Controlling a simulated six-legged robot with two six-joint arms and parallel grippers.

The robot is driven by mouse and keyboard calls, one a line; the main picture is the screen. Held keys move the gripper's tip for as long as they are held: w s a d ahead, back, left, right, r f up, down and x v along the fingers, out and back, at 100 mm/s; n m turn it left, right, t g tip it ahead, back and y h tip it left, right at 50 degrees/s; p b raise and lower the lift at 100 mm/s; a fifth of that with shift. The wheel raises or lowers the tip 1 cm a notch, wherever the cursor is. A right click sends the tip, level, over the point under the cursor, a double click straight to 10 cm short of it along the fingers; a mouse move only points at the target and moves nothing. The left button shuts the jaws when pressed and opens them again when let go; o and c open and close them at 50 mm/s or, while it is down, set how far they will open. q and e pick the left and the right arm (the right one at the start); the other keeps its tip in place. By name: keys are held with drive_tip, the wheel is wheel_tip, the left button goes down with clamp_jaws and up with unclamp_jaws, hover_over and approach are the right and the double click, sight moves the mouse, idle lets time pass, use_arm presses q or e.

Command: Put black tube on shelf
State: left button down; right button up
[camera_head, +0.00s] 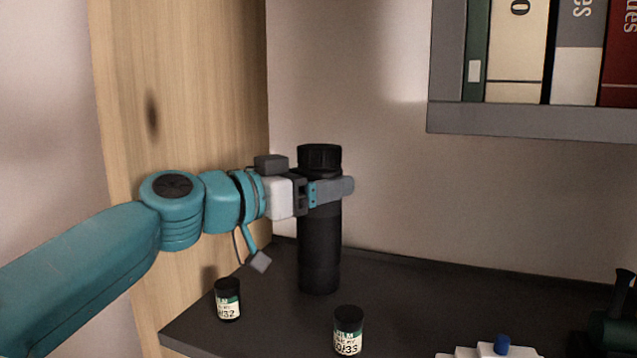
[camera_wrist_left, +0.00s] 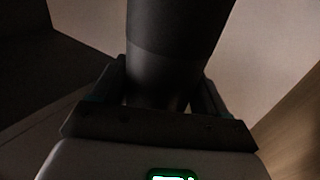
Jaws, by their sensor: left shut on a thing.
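The black tube (camera_head: 319,245) is upright, with a ribbed cap at its top. My left gripper (camera_head: 335,190) comes in from the left and is shut around the tube's upper part, just below the cap. In the left wrist view the tube (camera_wrist_left: 178,55) rises between the fingers. The tube's lower end is at the dark surface (camera_head: 410,295) in the head view; I cannot tell whether it touches. A grey shelf (camera_head: 530,122) with upright books is on the wall at upper right. My right gripper is not in view.
Two small labelled black canisters stand near the front edge, one on the left (camera_head: 228,300) and one in the middle (camera_head: 348,332). A white object with a blue knob (camera_head: 502,344) and a dark green object (camera_head: 612,330) are at lower right. A wooden panel (camera_head: 190,90) stands at left.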

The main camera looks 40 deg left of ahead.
use_arm(q)
drive_tip(key=shift+c, duration=0.6)
unclamp_jaws()
drive_tip(key=shift+s, duration=0.1)
drive_tip(key=shift+o, duration=0.6)
drive_tip(key=shift+s, duration=0.1)
drive_tip(key=shift+r+p, duration=0.2)
drive_tip(key=shift+p, duration=0.2)
drive_tip(key=b+v, duration=0.3)
drive_tip(key=v, duration=0.4)
drive_tip(key=shift+f, duration=0.15)
drive_tip(key=shift+s+a, duration=0.1)
drive_tip(key=shift+s, duration=0.15)
drive_tip(key=shift+w, duration=0.15)
